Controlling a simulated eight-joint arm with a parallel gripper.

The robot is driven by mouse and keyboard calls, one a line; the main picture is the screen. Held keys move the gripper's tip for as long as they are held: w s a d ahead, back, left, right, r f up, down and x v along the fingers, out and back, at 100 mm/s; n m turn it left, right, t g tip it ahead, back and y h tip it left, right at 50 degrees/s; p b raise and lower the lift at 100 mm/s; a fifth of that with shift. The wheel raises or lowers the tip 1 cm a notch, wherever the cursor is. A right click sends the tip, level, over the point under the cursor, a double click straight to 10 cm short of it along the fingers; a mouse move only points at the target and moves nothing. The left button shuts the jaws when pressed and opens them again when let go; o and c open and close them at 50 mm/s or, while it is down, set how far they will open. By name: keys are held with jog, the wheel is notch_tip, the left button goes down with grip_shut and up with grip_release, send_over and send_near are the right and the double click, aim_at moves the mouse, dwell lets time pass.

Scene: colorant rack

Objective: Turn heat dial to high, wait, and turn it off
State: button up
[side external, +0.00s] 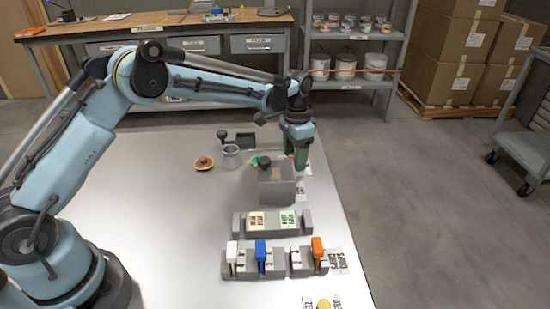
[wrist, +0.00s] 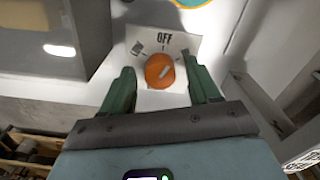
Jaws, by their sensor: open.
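The heat dial (wrist: 160,71) is a round orange knob with a pale pointer mark on top. It sits on a white label (wrist: 178,45) marked "OFF", seen in the wrist view. The pointer mark lies slanted, toward the upper right, and its exact setting is hard to read. My gripper (wrist: 162,84) is open, with one green finger on each side of the dial; I cannot tell whether either finger touches it. In the side external view my gripper (side external: 301,160) points down beside the grey box (side external: 277,186), and the dial is hidden there.
The grey box stands close to my gripper and also fills the upper left of the wrist view (wrist: 60,50). Racks (side external: 270,222) with white, blue and orange items stand nearer the camera. A grey cup (side external: 231,157) and a small bowl (side external: 204,163) stand left.

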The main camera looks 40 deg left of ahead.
jog(key=c, duration=1)
jog(key=shift+n, duration=2.2)
jog(key=shift+c, duration=0.2)
jog(key=o, duration=1)
jog(key=shift+o, duration=0.2)
notch_tip(320, 180, up, 12)
